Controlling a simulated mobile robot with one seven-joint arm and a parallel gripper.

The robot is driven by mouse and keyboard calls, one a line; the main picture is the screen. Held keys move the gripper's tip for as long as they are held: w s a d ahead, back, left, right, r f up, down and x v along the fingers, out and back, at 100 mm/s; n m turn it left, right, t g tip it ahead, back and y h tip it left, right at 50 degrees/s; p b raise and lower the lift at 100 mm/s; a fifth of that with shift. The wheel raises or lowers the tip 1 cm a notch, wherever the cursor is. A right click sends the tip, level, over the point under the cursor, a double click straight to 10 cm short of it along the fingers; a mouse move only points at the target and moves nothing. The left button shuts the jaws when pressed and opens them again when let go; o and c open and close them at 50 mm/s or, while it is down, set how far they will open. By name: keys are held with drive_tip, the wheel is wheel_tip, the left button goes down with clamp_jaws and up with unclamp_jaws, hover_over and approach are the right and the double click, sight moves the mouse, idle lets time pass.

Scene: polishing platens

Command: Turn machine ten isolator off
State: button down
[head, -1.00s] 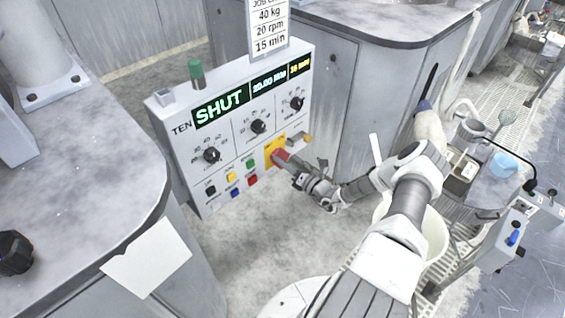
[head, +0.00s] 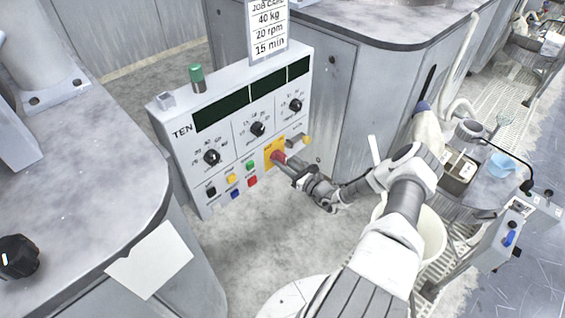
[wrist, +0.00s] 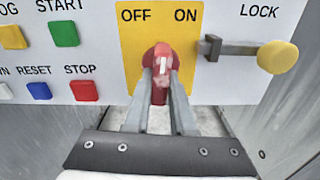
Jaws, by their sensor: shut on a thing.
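The machine ten panel (head: 183,148) is marked TEN at its left edge. Its isolator is a red handle (wrist: 160,57) on a yellow plate (wrist: 130,55), with OFF printed at upper left and ON at upper right. In the head view the red handle (head: 278,157) is mostly covered by my gripper (head: 287,163). In the wrist view my gripper (wrist: 160,82) is shut on the red handle, one finger on each side. A white mark shows on the handle; I cannot tell clearly which word it points to. The panel's display (head: 222,113) is dark.
A lock bolt with a yellow knob (wrist: 278,56) sits just right of the isolator plate. Coloured push buttons, among them the red STOP button (wrist: 83,90), are at the left. A grey machine top (head: 90,190) stands left of the panel, another cabinet (head: 375,90) behind right.

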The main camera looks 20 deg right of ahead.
drive_tip(key=n, duration=0.2)
drive_tip(key=n+p, duration=0.1)
drive_tip(key=n, duration=0.2)
drive_tip(key=shift+d+n, duration=0.2)
drive_tip(key=shift+n, duration=0.1)
drive_tip(key=shift+d+r+n+p, duration=0.1)
drive_tip(key=shift+n+p, duration=0.45)
drive_tip(key=shift+n, duration=1.55)
drive_tip(key=c, duration=0.8)
unclamp_jaws()
drive_tip(key=shift+o, duration=0.2)
drive_tip(key=p+v, duration=0.1)
drive_tip(key=v, duration=1.6)
drive_tip(key=shift+s+p, duration=0.15)
drive_tip(key=shift+p, duration=0.2)
